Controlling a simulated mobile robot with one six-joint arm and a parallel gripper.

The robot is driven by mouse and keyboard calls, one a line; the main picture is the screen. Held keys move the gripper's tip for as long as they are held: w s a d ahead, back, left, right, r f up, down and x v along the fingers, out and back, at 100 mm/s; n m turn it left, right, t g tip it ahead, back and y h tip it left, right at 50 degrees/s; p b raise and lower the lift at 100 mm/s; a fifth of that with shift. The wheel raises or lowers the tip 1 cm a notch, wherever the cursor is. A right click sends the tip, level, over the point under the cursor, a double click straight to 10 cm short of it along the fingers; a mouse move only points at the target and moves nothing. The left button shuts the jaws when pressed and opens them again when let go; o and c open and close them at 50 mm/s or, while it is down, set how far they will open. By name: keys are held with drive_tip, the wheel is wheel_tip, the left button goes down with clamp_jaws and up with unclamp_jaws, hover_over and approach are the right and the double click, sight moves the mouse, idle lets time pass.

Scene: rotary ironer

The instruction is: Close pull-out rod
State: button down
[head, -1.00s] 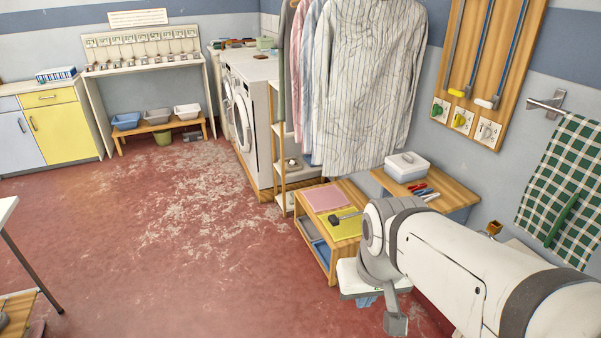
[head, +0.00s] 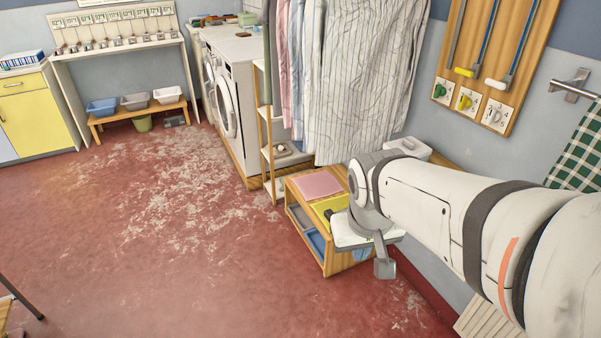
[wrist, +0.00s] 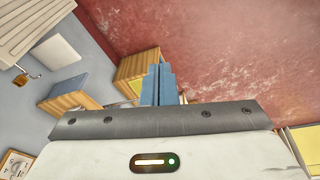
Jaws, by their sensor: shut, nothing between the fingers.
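A metal rod (head: 575,90) on a wall bracket at the right edge of the head view looks like the pull-out rod. A green checked towel (head: 580,150) hangs below it, cut off by the picture edge. How far the rod is pulled out is unclear. My gripper (head: 362,254) points down beside the low wooden shelf, well to the left of the rod and lower. In the wrist view, its blue fingers (wrist: 160,85) are together and empty. The rod is not evident in the wrist view.
The low wooden shelf (head: 335,262) stands behind my gripper, with hanging shirts (head: 355,80) above it. White washing machines (head: 250,100) stand farther back. A slatted white thing (head: 488,314) lies below my arm. The red floor (head: 150,240) at left is open.

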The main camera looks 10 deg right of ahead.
drive_tip(key=w+a+f+n+t+h+b, duration=0.1)
drive_tip(key=w+a+f+b, duration=0.1)
drive_tip(key=w+f+b, duration=0.55)
drive_tip(key=w+a+f+t+h+b, duration=0.1)
drive_tip(key=w+a+f+b, duration=0.2)
drive_tip(key=w, duration=0.8)
drive_tip(key=w+a+f+n+t+h+b, duration=0.15)
drive_tip(key=w+f+b, duration=0.25)
drive_tip(key=w+f, duration=0.4)
drive_tip(key=w+d+f, duration=0.6)
drive_tip(key=w, duration=0.1)
drive_tip(key=shift+d+f+b, duration=0.2)
drive_tip(key=shift+d+b, duration=0.05)
drive_tip(key=shift+b, duration=0.1)
drive_tip(key=shift+w, duration=0.1)
